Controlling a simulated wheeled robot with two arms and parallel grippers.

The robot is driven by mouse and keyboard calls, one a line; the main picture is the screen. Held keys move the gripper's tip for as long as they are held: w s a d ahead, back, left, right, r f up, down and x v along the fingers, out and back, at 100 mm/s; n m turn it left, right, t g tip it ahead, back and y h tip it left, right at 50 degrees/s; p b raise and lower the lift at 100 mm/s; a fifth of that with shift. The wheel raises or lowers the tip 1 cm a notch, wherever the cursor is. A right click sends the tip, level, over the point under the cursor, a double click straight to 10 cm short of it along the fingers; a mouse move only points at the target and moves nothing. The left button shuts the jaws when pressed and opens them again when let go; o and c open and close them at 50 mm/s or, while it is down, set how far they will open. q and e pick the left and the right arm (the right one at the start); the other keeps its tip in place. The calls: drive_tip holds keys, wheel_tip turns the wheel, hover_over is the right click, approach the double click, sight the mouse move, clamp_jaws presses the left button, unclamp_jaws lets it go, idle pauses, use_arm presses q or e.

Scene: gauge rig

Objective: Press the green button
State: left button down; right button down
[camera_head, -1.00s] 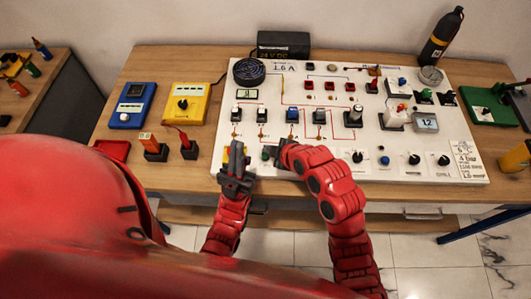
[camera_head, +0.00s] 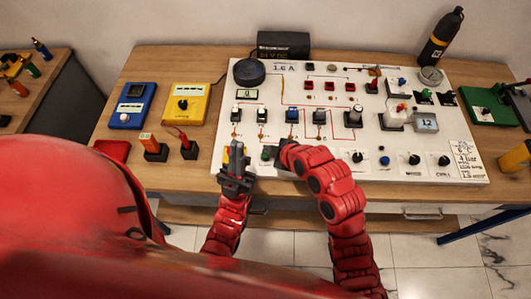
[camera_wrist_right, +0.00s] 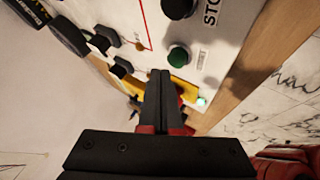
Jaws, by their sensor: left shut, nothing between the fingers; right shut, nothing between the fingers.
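The green button (camera_head: 266,153) sits low on the white panel (camera_head: 205,190), between my two grippers in the head view. It shows larger in the right wrist view (camera_wrist_right: 178,57), a round green cap in a dark ring, with no finger visibly on it. My right gripper (camera_head: 281,153) is shut and empty just right of the button; its fingertips (camera_wrist_right: 160,74) appear below and left of the button in the wrist view. Contact cannot be made out. My left gripper (camera_head: 236,150) is shut and empty, left of the button, over a yellow part.
A black button (camera_wrist_right: 178,8) by the STOP label is beside the green one. A small green light (camera_wrist_right: 201,101) glows near the panel edge. Switches fill the panel above. A blue box (camera_head: 133,105) and yellow box (camera_head: 186,103) stand left.

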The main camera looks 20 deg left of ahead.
drive_tip(key=shift+f, duration=0.1)
idle(0.4)
drive_tip(key=shift+f+b, duration=0.4)
drive_tip(key=shift+b, duration=0.4)
drive_tip(key=shift+f+b, duration=0.45)
drive_tip(key=shift+b, duration=0.2)
idle(0.4)
drive_tip(key=shift+r, duration=0.95)
drive_tip(key=shift+r+p, duration=0.3)
drive_tip(key=shift+r, duration=2.25)
